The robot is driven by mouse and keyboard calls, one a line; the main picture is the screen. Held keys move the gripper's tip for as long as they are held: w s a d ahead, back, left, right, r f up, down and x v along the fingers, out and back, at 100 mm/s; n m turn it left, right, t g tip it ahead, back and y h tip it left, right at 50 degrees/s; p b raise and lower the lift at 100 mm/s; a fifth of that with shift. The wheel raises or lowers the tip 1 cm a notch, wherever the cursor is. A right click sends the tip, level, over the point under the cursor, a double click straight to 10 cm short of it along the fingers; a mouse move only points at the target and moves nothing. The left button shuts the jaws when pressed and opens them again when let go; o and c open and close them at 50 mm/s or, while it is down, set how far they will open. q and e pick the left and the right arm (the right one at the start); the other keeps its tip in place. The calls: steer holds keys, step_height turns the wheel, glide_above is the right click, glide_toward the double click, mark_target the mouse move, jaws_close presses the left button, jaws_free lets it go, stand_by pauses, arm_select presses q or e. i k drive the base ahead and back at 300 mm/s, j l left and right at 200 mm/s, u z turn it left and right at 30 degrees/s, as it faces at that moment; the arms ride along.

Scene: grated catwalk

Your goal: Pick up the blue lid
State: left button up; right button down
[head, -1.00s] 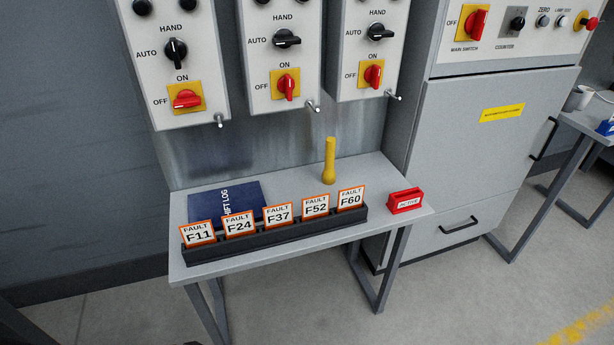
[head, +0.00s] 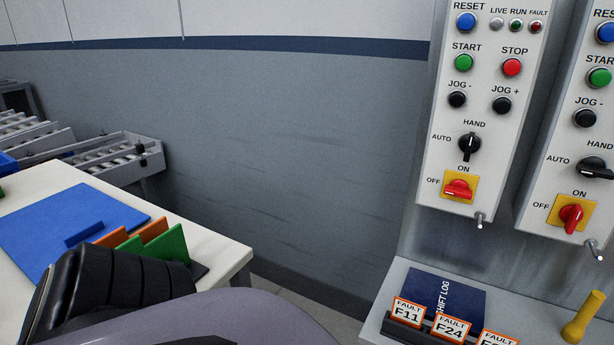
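A flat blue panel (head: 62,219) lies on the white table at the left in the head view. A raised blue bar (head: 83,234) sits on it, like a handle or a separate piece; I cannot tell which. I cannot say for sure that this is the blue lid. My own dark arm part covers the table's near edge and may hide part of the panel. Neither of my grippers shows in this view.
Orange and green upright plates (head: 158,243) stand in a dark holder beside the blue panel. A roller conveyor (head: 110,157) is behind the white table (head: 205,230). At the right are control boxes (head: 480,120) above a grey bench with a shift log (head: 445,292) and fault cards (head: 449,328).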

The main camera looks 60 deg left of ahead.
mark_target(36, 236)
steer(key=u, duration=6.2)
steer(key=z, duration=0.45)
